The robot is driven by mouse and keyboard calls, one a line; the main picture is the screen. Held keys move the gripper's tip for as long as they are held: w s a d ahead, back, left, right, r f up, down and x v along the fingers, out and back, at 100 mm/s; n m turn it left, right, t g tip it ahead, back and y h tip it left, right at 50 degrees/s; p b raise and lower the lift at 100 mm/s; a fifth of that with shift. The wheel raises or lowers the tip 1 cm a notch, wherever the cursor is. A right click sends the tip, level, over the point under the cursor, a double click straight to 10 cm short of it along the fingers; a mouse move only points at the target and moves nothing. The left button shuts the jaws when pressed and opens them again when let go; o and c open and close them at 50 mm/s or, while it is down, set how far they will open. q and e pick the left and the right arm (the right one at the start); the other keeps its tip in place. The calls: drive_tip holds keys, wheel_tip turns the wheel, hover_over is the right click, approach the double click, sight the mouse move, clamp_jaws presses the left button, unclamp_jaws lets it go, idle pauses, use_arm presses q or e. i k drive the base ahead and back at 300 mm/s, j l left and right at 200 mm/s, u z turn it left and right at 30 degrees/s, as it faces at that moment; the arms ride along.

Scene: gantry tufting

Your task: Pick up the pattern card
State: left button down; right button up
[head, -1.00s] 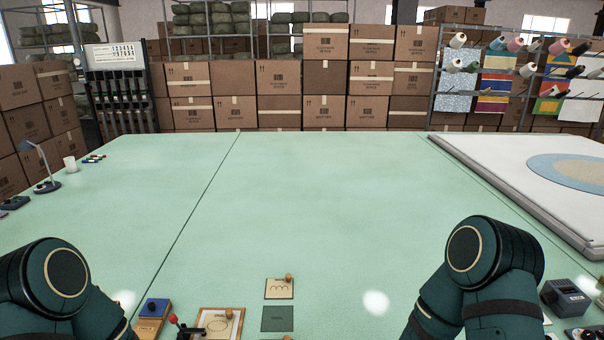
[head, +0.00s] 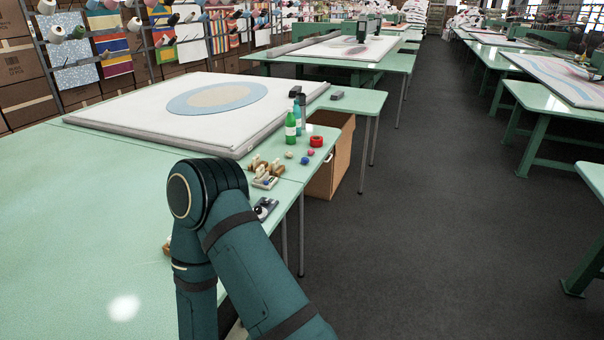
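No pattern card can be made out in the head view now. My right arm stands bent over the right end of the green table (head: 60,230), its elbow high and its lower part running out of the bottom of the picture. My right gripper is outside the picture or hidden, and my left arm and gripper are out of view.
A white framed panel with a blue and beige oval (head: 150,125) lies on the table. Beyond my arm are green bottles (head: 290,128), a red roll (head: 316,141), small wooden-handled tools (head: 265,168) and a cardboard box (head: 332,158) under the table. Dark open floor (head: 450,220) lies right.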

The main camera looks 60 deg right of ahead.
sight(260, 170)
drive_tip(key=z, duration=1.6)
drive_tip(key=i+l+z, duration=0.1)
drive_tip(key=i, duration=0.2)
drive_tip(key=i+l, duration=0.1)
drive_tip(key=i, duration=0.2)
drive_tip(key=z, duration=0.05)
